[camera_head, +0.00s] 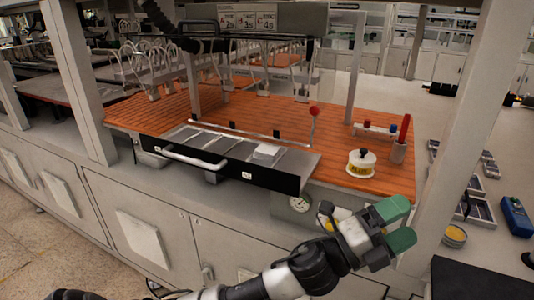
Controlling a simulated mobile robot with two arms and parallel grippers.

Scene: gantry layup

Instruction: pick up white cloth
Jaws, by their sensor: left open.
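A small white folded piece, which looks like the white cloth (266,152), lies on the right part of the grey panelled tray (298,160) on the orange worktop. My left gripper (402,224) has green fingertips and is open and empty. In the picture it is in front of the cabinet, lower and to the right of the cloth, well apart from it. My right gripper is not in view.
The tray has a black front with a light bar handle (194,161). A pale post (462,120) rises at the right.

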